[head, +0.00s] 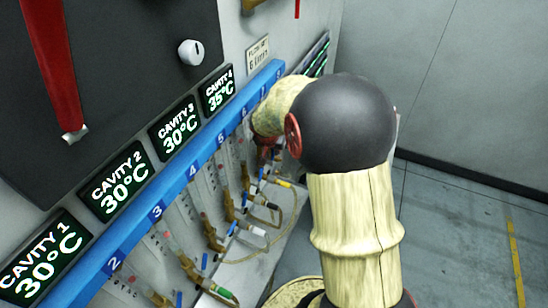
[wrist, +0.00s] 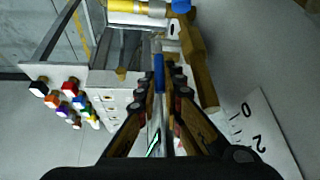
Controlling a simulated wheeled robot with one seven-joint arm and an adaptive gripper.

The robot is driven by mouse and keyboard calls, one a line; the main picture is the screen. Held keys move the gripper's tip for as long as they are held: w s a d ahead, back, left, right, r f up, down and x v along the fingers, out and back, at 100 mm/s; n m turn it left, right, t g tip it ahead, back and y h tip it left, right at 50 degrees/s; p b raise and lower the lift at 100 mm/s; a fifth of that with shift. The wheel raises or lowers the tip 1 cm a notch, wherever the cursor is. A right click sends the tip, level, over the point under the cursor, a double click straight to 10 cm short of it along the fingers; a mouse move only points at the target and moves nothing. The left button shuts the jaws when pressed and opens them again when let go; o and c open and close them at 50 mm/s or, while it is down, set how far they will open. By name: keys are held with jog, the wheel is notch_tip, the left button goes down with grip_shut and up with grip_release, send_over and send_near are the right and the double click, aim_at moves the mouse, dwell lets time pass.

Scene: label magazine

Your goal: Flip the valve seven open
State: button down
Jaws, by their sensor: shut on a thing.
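My gripper (wrist: 160,92) points into the valve row in the wrist view. Its two dark fingers are closed on a slim lever with a blue sleeve (wrist: 158,74). A brass-coloured fitting (wrist: 196,62) is just right of the fingers. In the head view, the numbered blue rail (head: 128,232) runs above a row of brass valves (head: 210,232) with coloured handles. My arm reaches the far end of this row and hides the gripped lever there. I cannot read a valve number beside the lever, so its number cannot be confirmed.
Cavity temperature displays (head: 118,180) line the panel above the rail. Hoses (head: 262,248) loop below the valves. In the wrist view, a cluster of coloured caps (wrist: 72,100) is at the left. Open floor (head: 460,230) is to the right.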

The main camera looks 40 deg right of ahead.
jog(key=shift+s+a+t+h+b, duration=0.2)
jog(key=shift+a+t+h+b, duration=0.75)
jog(key=shift+b, duration=7.15)
jog(key=shift+s+d+r+g+h+b, duration=0.15)
jog(key=shift+g+h+b, duration=0.15)
jog(key=shift+b, duration=0.6)
jog(key=c, duration=2.2)
grip_release()
jog(key=v, duration=1.2)
jog(key=s+a+f+n+y, duration=0.3)
jog(key=s+a, duration=0.5)
jog(key=a, duration=0.3)
jog(key=s+a+f+n+y, duration=0.4)
jog(key=s+a+f+n, duration=0.2)
jog(key=a, duration=0.5)
jog(key=shift+s+f+n, duration=0.3)
jog(key=shift+s+n, duration=0.7)
jog(key=shift+n, duration=0.2)
